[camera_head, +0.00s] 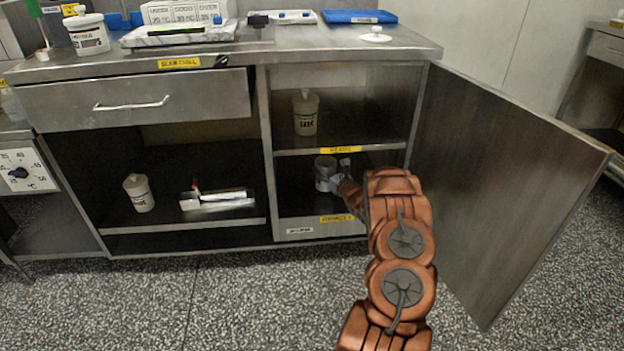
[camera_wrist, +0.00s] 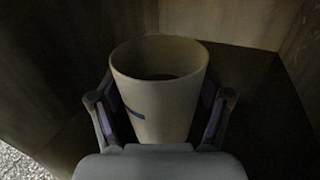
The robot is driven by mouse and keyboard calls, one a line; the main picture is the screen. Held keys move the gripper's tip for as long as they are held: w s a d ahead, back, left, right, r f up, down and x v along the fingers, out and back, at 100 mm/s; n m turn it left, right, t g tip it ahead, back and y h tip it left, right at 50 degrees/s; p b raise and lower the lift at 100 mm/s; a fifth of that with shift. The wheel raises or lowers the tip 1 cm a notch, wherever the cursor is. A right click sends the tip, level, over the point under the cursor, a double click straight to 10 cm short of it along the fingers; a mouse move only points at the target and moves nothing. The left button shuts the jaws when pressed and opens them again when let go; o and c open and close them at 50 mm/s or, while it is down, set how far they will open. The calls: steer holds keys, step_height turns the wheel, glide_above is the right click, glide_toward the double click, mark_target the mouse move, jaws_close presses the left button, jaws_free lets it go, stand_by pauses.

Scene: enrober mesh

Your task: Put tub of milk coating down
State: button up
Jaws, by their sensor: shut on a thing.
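The tub (camera_wrist: 160,95) is a pale, open-topped cylinder with a dark inside and a short blue mark on its side. My gripper (camera_wrist: 160,108) has one finger on each side of it and is shut on it. In the head view the tub (camera_head: 325,172) is inside the lower right compartment of the cabinet, upright, with my gripper (camera_head: 340,178) at its right side. I cannot tell whether its base touches the compartment floor. The label text on it is not readable.
The cabinet door (camera_head: 510,170) stands open on the right. A lidded tub (camera_head: 305,112) is on the shelf above (camera_head: 340,151). Another tub (camera_head: 139,193) and a metal tool (camera_head: 216,200) are in the left compartment. A white lid (camera_head: 374,37) lies on the counter.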

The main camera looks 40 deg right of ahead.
steer(key=shift+w+a+f+b, duration=0.45)
steer(key=shift+w+f, duration=0.2)
steer(key=shift+w, duration=0.15)
steer(key=shift+w+a+f+b, duration=0.45)
steer(key=shift+w+f, duration=0.2)
steer(key=shift+w, duration=0.2)
steer(key=shift+w+a+f+b, duration=0.35)
steer(key=shift+w+a+f, duration=0.15)
steer(key=shift+w+f, duration=0.25)
steer(key=shift+b, duration=0.3)
steer(key=o, duration=1.4)
steer(key=shift+o, duration=0.2)
steer(key=shift+r+p, duration=0.2)
steer(key=shift+p, duration=0.3)
steer(key=shift+s+f, duration=0.1)
steer(key=shift+s, duration=0.25)
steer(key=p+v, duration=0.2)
steer(key=v, duration=0.9)
steer(key=shift+s+a, duration=0.1)
steer(key=shift+s, duration=0.05)
